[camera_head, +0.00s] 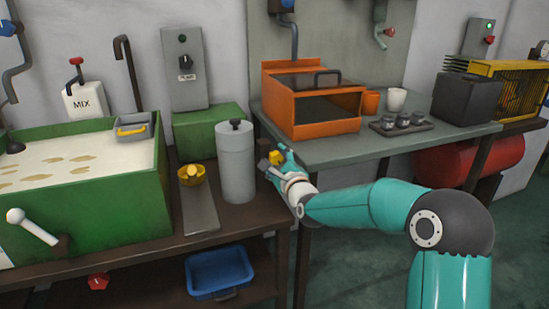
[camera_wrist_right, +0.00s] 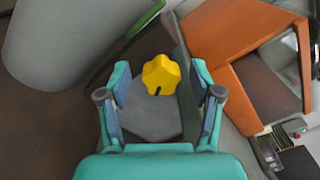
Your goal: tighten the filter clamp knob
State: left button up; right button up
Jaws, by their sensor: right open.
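A yellow lobed knob (camera_wrist_right: 160,75) shows between the fingertips of my right gripper (camera_wrist_right: 159,88) in the wrist view. The fingers stand apart on its two sides, with a visible gap on each side. In the head view the yellow knob (camera_head: 276,157) shows at the tips of my right gripper (camera_head: 279,160), just right of a grey cylindrical canister (camera_head: 236,165) with a dark top knob. The canister also fills the upper left of the wrist view (camera_wrist_right: 65,40). My left gripper is not in view.
An orange open-fronted box (camera_head: 310,105) stands on the grey table (camera_head: 360,150) behind my right gripper. A blue bin (camera_head: 217,270) is on the lower shelf.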

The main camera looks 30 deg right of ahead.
jog(key=shift+x, duration=0.75)
jog(key=shift+c, duration=0.2)
jog(key=c, duration=1.1)
jog(key=shift+f, duration=0.1)
